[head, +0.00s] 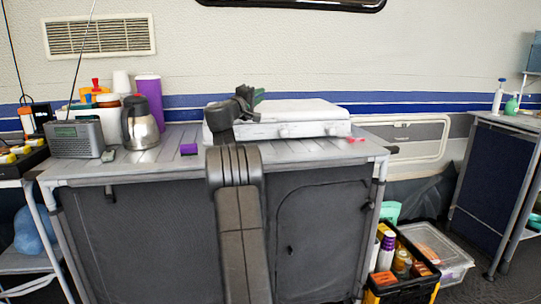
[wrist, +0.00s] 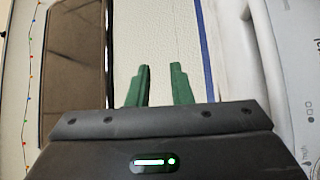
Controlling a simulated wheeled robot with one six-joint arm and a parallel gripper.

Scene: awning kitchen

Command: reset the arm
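My gripper (wrist: 160,85) shows two green fingers in the wrist view, apart with only the pale wall behind the gap. It holds nothing. In the head view my gripper (head: 258,97) is mostly hidden behind my dark wrist, with a bit of green showing, in front of the white stove unit (head: 305,112) on the grey table (head: 165,150). My arm rises from the bottom middle of the head view, in front of the table. I cannot tell how far the fingers are from the stove or the wall.
A steel kettle (head: 140,125), grey radio (head: 77,139), purple cup (head: 150,100) and small purple block (head: 188,149) stand on the table's left half. A crate (head: 415,290) of bottles and a clear box (head: 440,250) sit on the floor at right, near another cabinet (head: 490,175).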

